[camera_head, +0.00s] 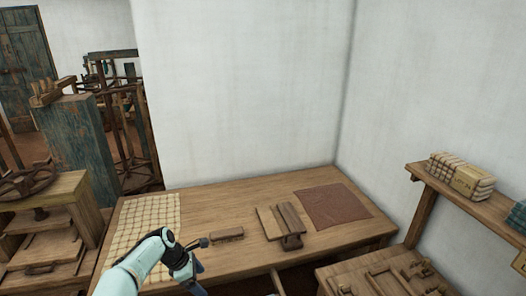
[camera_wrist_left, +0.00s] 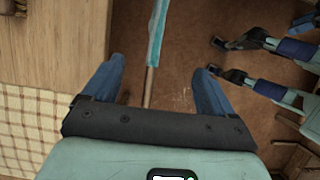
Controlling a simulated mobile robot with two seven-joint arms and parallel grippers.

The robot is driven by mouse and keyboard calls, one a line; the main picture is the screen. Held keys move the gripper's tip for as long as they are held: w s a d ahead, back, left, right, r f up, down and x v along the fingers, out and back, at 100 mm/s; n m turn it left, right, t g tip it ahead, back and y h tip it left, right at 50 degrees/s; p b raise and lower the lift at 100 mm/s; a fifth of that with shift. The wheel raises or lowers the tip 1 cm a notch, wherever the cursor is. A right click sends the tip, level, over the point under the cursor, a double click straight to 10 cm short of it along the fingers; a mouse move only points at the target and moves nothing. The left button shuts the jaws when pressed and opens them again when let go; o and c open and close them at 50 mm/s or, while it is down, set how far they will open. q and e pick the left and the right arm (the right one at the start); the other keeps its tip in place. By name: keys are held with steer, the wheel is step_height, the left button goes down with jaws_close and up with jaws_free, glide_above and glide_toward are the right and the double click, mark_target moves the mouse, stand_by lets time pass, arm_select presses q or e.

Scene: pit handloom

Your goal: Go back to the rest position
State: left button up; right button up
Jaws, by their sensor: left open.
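The task names no object, only my own posture. My left arm comes in from the bottom left of the head view. Its gripper (camera_head: 199,266) is over the front edge of the wooden table (camera_head: 240,262), right of the checked cloth. In the left wrist view the two blue fingers of the left gripper (camera_wrist_left: 158,68) stand wide apart. Nothing is held between them; the brown floor shows below.
The table carries a checked cloth (camera_head: 152,212), a brush (camera_head: 228,234), wooden boards (camera_head: 270,224) and a reddish-brown cloth (camera_head: 333,203). A lower bench (camera_head: 345,270) with wooden pieces and a shelf (camera_head: 450,192) with bundles stand right. Wooden frames stand left.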

arm_select(q)
steer(key=s+d+f+m, duration=0.1)
steer(key=s+f+m, duration=0.45)
steer(key=f, duration=0.95)
steer(key=s+d+f+m, duration=0.2)
steer(key=s+f, duration=0.4)
steer(key=s, duration=0.4)
steer(key=s+d+f+m+g, duration=0.1)
steer(key=s+f+m, duration=0.3)
steer(key=s, duration=0.7)
step_height(320, 180, down, 2)
steer(key=shift+d+f+m+g+y, duration=0.1)
steer(key=shift+d+m+g+y, duration=0.2)
steer(key=shift+d+m+y, duration=0.15)
steer(key=s+d+m, duration=0.1)
steer(key=s, duration=0.3)
steer(key=s+d+m, duration=0.1)
steer(key=s+m, duration=0.1)
steer(key=s, duration=0.2)
steer(key=s+d+m, duration=0.1)
steer(key=s, duration=0.3)
steer(key=shift+s+r+m, duration=0.2)
steer(key=shift+m, duration=0.2)
steer(key=shift+c, duration=0.3)
